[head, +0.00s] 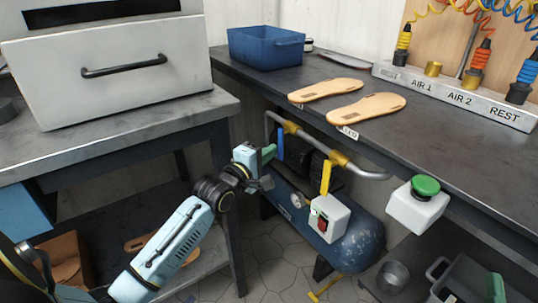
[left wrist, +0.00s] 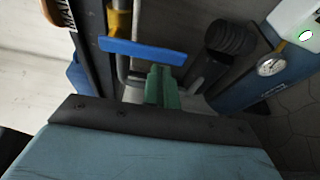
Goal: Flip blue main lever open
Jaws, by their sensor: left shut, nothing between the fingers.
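The blue main lever (head: 281,146) hangs upright below a yellow valve (head: 290,127) on the grey pipe under the right-hand bench. In the left wrist view the blue lever (left wrist: 143,51) lies across the picture, just beyond my fingertips. My left gripper (head: 268,153) has green fingers and is beside the lever's lower part, on its left in the head view. Its fingers also show in the left wrist view (left wrist: 163,86), shut together with nothing between them. I cannot tell whether they touch the lever. My right gripper is not in view.
A second, yellow lever (head: 326,177) stands above the blue air tank (head: 357,246), near a white switch box (head: 328,218). A pressure gauge (left wrist: 271,65) sits on the tank. The bench (head: 238,70) overhangs the pipe; a left table leg (head: 232,235) stands close to my arm.

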